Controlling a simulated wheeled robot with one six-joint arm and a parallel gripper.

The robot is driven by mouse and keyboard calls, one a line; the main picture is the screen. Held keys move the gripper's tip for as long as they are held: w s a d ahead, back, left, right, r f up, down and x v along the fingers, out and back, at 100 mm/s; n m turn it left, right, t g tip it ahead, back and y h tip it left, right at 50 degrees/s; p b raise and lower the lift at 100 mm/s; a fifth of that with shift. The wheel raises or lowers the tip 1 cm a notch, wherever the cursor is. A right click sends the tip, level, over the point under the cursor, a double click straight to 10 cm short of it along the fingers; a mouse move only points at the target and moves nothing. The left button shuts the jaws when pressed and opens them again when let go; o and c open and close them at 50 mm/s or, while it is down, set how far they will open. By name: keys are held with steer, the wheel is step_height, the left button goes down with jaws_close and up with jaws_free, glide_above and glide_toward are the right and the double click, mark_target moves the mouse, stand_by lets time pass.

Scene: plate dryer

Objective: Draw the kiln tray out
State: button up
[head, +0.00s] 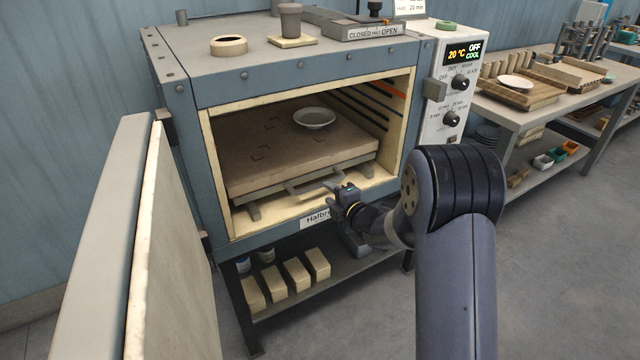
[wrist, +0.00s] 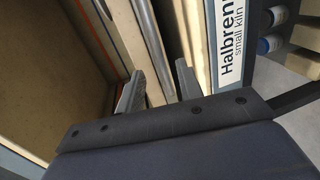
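The kiln tray (head: 262,150) is a thick tan slab inside the open kiln (head: 190,130), with a shallow grey plate (head: 314,118) on it. A grey bar handle (head: 305,188) projects from the tray's front edge. My gripper (head: 343,190) is at the kiln mouth, close to the handle's right end. In the wrist view my gripper's two fingers (wrist: 158,85) stand apart with a gap between them, in front of the kiln's pale front edge.
The kiln door (head: 105,240) stands swung open at the left. The control panel (head: 455,85) reads 20 °C, OFF, COOL. Cream blocks (head: 296,274) lie on the shelf below. A cup (head: 290,20) and ring (head: 229,44) sit on top. A bench (head: 550,105) stands right; the floor before it is clear.

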mark_target(320, 186)
steer(key=x, duration=0.7)
steer(key=shift+w+a, duration=0.1)
steer(key=shift+c, duration=0.3)
jaws_close()
